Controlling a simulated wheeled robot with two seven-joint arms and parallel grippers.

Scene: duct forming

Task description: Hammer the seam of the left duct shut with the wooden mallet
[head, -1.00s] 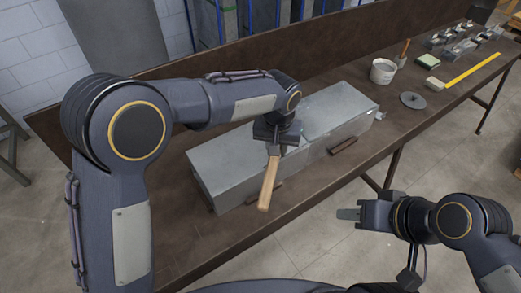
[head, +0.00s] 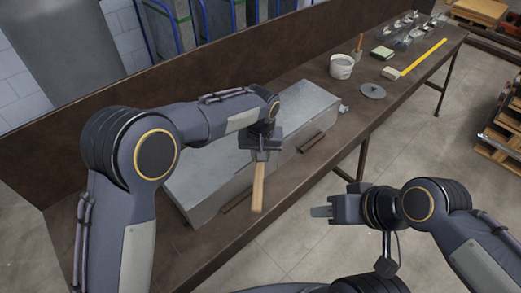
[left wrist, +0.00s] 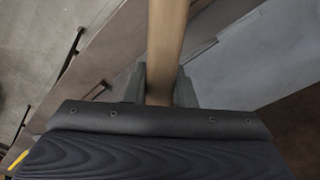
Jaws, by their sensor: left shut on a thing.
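Two grey sheet-metal ducts lie end to end on the brown bench. The left duct (head: 205,180) is nearer, partly behind my left arm; the right duct (head: 308,108) is farther along. My left gripper (head: 261,148) is above the ducts near where they meet, shut on the wooden handle of the mallet (head: 258,188). The handle slants down toward the bench's front edge. It also runs up the left wrist view (left wrist: 166,45), between the fingers. I cannot make out the mallet head. My right gripper (head: 321,212) is empty in front of the bench, pointing left; its finger gap is unclear.
The bench (head: 325,150) has a raised back wall. Beyond the ducts are a white pot (head: 342,66), a grey disc (head: 372,91), a yellow bar (head: 425,58) and several metal tools. Pallets (head: 500,140) stand on the floor at right. The floor before the bench is open.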

